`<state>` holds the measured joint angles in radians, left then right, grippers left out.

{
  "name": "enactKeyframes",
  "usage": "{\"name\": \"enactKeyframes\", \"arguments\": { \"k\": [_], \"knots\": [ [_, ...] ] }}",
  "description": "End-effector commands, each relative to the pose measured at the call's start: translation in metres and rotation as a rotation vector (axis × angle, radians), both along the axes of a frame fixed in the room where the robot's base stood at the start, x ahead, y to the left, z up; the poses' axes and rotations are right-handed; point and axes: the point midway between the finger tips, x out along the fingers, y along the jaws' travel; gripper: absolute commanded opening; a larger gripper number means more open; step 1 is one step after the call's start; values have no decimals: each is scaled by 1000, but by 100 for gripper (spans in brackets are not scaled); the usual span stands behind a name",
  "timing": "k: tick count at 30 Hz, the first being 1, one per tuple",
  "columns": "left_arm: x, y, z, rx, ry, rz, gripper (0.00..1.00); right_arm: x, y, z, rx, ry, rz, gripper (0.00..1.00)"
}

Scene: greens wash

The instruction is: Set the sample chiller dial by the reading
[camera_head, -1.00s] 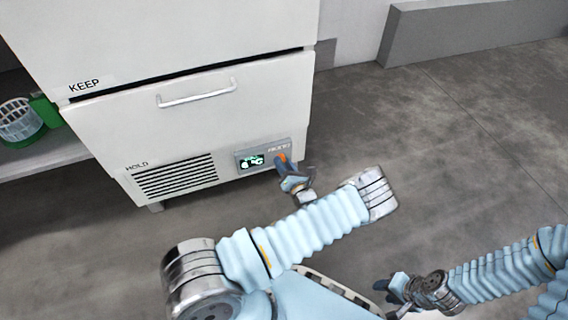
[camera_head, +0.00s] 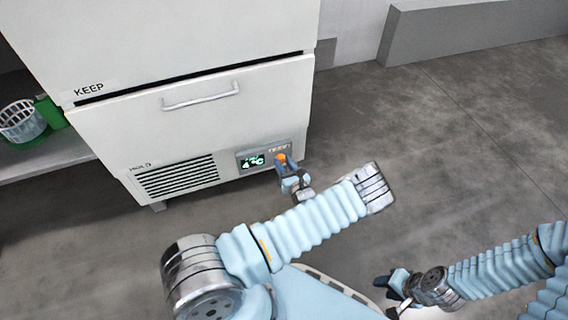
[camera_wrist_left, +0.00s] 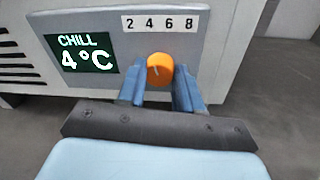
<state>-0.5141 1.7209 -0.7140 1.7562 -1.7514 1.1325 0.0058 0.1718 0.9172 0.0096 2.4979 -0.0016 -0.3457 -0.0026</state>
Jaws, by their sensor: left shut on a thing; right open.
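The sample chiller (camera_head: 200,110) is a white cabinet with a display panel low on its front. Its green display (camera_head: 252,162) reads 4°C; in the left wrist view the display (camera_wrist_left: 84,55) reads CHILL 4°C. The orange dial (camera_wrist_left: 160,69) sits right of the display, below a scale strip (camera_wrist_left: 160,22) marked 2 4 6 8. Its pointer line is up, near the middle of the scale. My left gripper (camera_wrist_left: 160,88) is shut on the dial, a finger on each side. In the head view my left gripper (camera_head: 288,170) partly covers the dial. My right gripper (camera_head: 386,290) is open and empty above the floor.
The chiller has a handle (camera_head: 200,97) above and a vent grille (camera_head: 178,178) left of the panel. A shelf at the left holds a white and green basket (camera_head: 22,122). A grey block (camera_head: 470,35) stands at the back right. The floor right of the chiller is clear.

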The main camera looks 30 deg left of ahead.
Motion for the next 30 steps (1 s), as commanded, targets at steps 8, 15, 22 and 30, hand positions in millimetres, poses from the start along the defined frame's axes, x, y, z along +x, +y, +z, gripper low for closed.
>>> {"name": "enactKeyframes", "arguments": {
  "k": [8,15,22,30],
  "knots": [
    [0,-1,-1,-1,1,-1,4,0,0,0,0,0,0,43],
    [0,0,0,1,1,0,60,0,0,0,0,0,0,43],
    [-1,-2,0,1,1,0,60,0,0,0,0,0,0,43],
    [-25,-38,3,0,2,-4,60,0,0,6,-1,-1,0,43]
  ]
}}
